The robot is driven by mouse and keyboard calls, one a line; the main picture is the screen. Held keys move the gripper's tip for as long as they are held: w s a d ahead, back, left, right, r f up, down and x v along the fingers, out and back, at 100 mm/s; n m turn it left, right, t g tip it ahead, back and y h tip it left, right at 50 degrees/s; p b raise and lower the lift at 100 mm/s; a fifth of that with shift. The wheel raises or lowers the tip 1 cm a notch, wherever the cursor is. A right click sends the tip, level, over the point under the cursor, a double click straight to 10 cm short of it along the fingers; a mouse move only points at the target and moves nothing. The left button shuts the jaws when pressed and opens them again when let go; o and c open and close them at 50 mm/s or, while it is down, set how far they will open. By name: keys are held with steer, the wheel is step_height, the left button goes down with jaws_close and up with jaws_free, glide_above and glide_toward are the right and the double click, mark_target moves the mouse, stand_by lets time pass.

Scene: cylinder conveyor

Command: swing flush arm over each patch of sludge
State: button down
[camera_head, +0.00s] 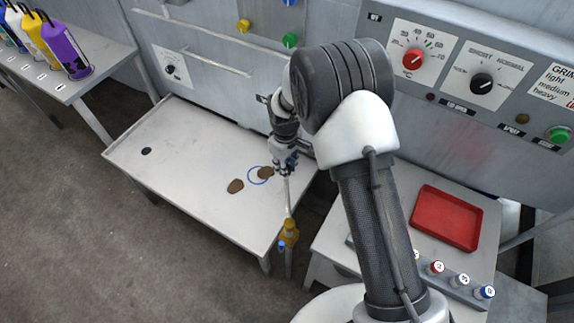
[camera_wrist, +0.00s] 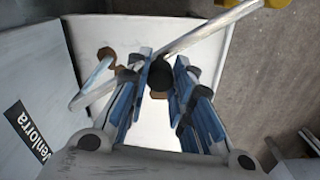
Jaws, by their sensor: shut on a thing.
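The flush arm is a thin pale pipe (camera_head: 287,196) rising from a yellow base (camera_head: 289,232) at the front edge of the white table (camera_head: 200,205). A blue-rimmed ring (camera_head: 249,179) at its far end hangs over the table; it also shows in the wrist view (camera_wrist: 78,104). One brown sludge patch (camera_head: 236,186) lies left of the ring, outside it. Another patch (camera_head: 266,173) overlaps the ring's right side in the head view. My gripper (camera_head: 285,170) is shut on the flush arm's dark knob (camera_wrist: 160,74), seen between its blue fingers in the wrist view.
A dark round hole (camera_head: 146,151) is at the table's left. A grey control panel (camera_head: 470,75) with dials rises behind right. A red tray (camera_head: 447,217) and several capped bottles stand on the right table. Bottles (camera_head: 66,48) line the left bench. The table's left half is clear.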

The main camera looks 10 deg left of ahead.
steer(key=c, duration=1.4)
jaws_free()
steer(key=shift+o, duration=0.2)
steer(key=shift+r, duration=0.15)
step_height(320, 180, up, 12)
